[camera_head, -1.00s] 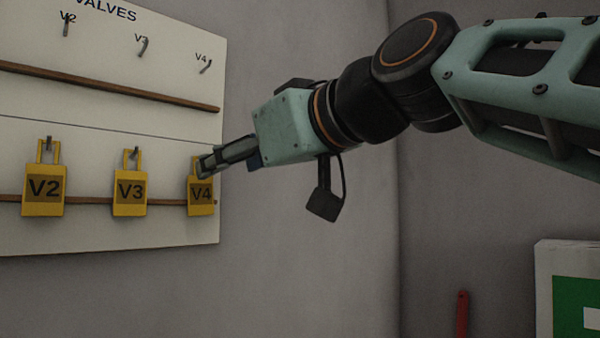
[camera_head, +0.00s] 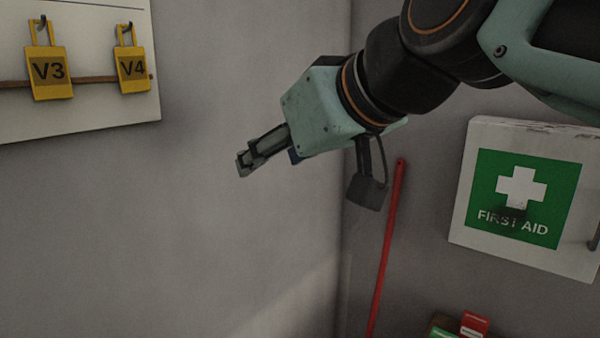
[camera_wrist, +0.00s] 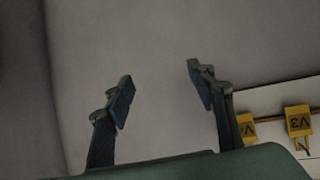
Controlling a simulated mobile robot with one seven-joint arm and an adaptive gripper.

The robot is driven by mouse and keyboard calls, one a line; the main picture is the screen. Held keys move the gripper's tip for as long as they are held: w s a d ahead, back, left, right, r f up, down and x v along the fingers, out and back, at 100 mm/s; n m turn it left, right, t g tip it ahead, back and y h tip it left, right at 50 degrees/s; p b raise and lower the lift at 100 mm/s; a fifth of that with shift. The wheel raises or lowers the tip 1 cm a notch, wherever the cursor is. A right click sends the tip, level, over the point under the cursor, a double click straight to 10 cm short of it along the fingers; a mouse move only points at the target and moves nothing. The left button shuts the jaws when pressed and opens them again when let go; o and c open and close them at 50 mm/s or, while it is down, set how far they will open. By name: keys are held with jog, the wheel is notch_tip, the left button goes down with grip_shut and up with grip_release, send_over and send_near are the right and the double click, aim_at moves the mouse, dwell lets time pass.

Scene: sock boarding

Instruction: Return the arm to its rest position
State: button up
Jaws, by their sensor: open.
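My gripper (camera_head: 243,166) is in front of the bare grey wall, right of the valve board and apart from it. In the wrist view my gripper (camera_wrist: 158,90) has its two blue-padded fingers spread with nothing between them. The yellow V4 padlock tag (camera_head: 132,70) and the yellow V3 tag (camera_head: 49,73) hang on hooks on the white board (camera_head: 100,108) at the upper left. The V3 tag also shows in the wrist view (camera_wrist: 298,121), at the lower right edge and upside down.
A first aid cabinet (camera_head: 461,215) is on the wall to the right, below my arm. A red pole (camera_head: 387,245) leans near the room corner. Red and green boxes (camera_head: 474,324) show at the bottom right.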

jog(key=s+d+f+m+g+h+p, duration=0.2)
jog(key=s+d+f, duration=0.3)
jog(key=d+f, duration=0.3)
jog(key=s+d+f+m+g+h+p, duration=0.2)
jog(key=d+f, duration=0.6)
jog(key=f, duration=0.6)
jog(key=s+m+h+p, duration=0.1)
jog(key=s+m+h, duration=0.1)
jog(key=s+m, duration=0.1)
jog(key=shift+d+f+h, duration=0.15)
jog(key=shift+d+h, duration=0.25)
jog(key=shift+c, duration=0.2)
